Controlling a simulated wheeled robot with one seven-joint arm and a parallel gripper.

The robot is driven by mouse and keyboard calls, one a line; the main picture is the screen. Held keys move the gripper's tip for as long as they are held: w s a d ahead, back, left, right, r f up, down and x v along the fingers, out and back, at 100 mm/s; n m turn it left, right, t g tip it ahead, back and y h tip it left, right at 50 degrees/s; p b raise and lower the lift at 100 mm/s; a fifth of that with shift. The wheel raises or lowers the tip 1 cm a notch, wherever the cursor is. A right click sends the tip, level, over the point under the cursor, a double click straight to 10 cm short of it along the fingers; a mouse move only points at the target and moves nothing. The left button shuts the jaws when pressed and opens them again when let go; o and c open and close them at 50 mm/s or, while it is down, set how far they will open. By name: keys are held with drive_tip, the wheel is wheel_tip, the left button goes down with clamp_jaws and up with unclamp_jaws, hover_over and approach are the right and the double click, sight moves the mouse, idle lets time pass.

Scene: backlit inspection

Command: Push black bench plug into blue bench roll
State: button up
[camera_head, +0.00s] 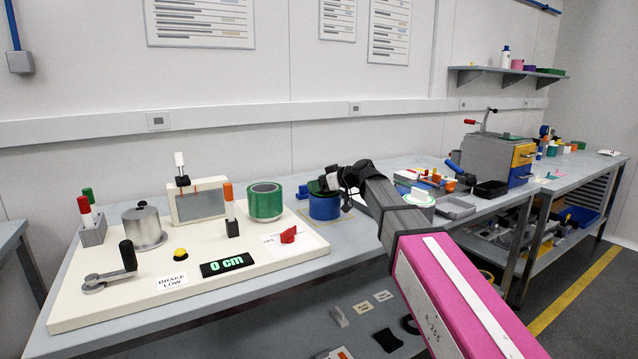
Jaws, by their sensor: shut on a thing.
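The blue bench roll (324,207) stands upright on the bench, right of the cream panel. A dark green rim shows at its top. My gripper (328,182) is directly over the roll's top, reaching in from the right. It is shut on a small dark thing, which looks like the black bench plug (322,187). The plug is mostly hidden by the fingers and the roll's rim. I cannot tell how deep it sits in the roll, or whether it touches.
A green roll (265,201) stands left of the blue one on the cream panel (130,285), which carries a crank (110,270) and a display (227,265). Grey trays (456,207) lie further right.

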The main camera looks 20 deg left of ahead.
drive_tip(key=o, duration=1.3)
drive_tip(key=v, duration=1.1)
